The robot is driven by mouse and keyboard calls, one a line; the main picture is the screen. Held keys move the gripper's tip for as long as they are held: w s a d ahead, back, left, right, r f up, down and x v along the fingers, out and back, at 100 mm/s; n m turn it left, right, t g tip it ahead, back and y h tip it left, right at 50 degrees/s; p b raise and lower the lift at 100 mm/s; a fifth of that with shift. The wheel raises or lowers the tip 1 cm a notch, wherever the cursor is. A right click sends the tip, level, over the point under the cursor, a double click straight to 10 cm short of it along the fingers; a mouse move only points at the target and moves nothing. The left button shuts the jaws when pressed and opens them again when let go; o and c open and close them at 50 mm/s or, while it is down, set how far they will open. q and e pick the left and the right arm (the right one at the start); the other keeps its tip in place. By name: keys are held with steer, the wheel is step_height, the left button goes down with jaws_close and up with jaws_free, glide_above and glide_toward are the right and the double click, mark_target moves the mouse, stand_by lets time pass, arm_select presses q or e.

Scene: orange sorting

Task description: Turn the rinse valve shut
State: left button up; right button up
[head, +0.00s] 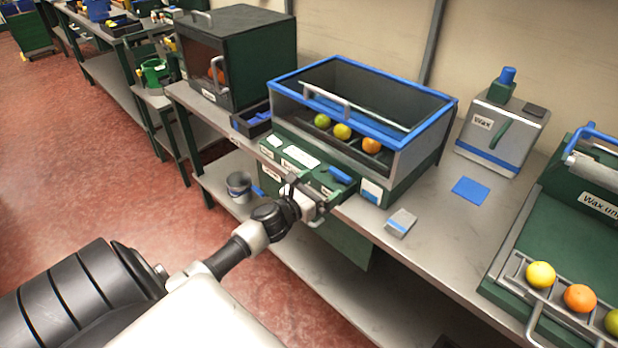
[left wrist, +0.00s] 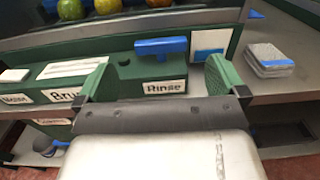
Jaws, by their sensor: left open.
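The rinse valve has a blue T-shaped handle (head: 341,174) on the front of the green washer base. In the left wrist view the handle (left wrist: 161,46) lies crosswise above the label "Rinse" (left wrist: 164,87). My left gripper (head: 310,191) is at the front of the washer base, just short of the handle. In the left wrist view the green fingers of my left gripper (left wrist: 157,80) are spread wide on either side of the label. Nothing is between them, and the handle is beyond, apart from them. My right gripper is not in view.
The blue-rimmed washer tank (head: 364,88) holds several fruits. A grey-and-blue block (head: 401,222) lies right of the washer base on the bench. A wax can (head: 502,130), a blue pad (head: 470,190) and a wax unit with fruit (head: 560,230) stand further right.

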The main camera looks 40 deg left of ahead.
arm_select(q)
steer(key=s, duration=0.4)
steer(key=shift+s+a, duration=0.2)
steer(key=shift+s, duration=0.2)
steer(key=s+d+f+m+g, duration=0.25)
steer(key=s+f+m, duration=0.3)
steer(key=f, duration=0.55)
steer(key=s+d+f+m+g, duration=0.2)
steer(key=s+f+m+g, duration=0.4)
steer(key=f, duration=0.5)
steer(key=s+d+f+m+g, duration=0.15)
steer(key=s+f+m, duration=0.25)
steer(key=f+m, duration=0.45)
steer(key=s+d+f+m+g, duration=0.2)
steer(key=s+f+m, duration=0.3)
steer(key=s, duration=0.3)
steer(key=s+d+f+m+g+y, duration=0.1)
steer(key=s+d+f+m, duration=0.3)
steer(key=s, duration=0.5)
steer(key=s+d+f+m+g, duration=0.3)
steer(key=s+f+m, duration=0.3)
steer(key=s+m, duration=0.2)
steer(key=shift+s+d+f+m+g+y, duration=0.25)
steer(key=shift+s+f+g, duration=0.2)
steer(key=shift+s, duration=0.3)
